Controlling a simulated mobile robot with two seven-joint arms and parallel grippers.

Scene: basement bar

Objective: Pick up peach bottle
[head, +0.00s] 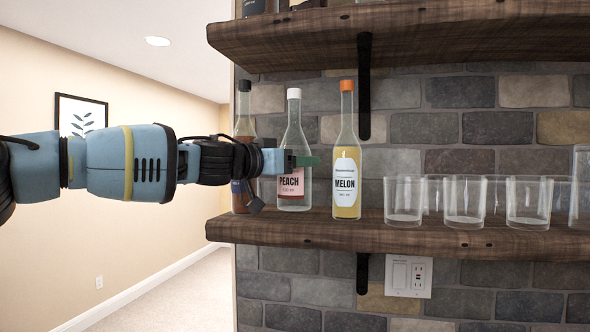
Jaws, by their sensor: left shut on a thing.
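The peach bottle (294,138) is clear glass with a white cap and a pink label reading PEACH. It stands upright on the lower wooden shelf, between a brown bottle and the melon bottle. My left gripper (300,161) reaches in from the left and is shut on the peach bottle at about its shoulder, just above the label. My gripper and wrist hide part of the bottle's left side. My right gripper is not in view.
The melon bottle (346,155) with an orange cap stands close to the right. The brown bottle (244,126) stands to the left, partly behind my wrist. Several empty glasses (404,203) line the lower shelf (430,238). An upper shelf (430,35) hangs above the bottles.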

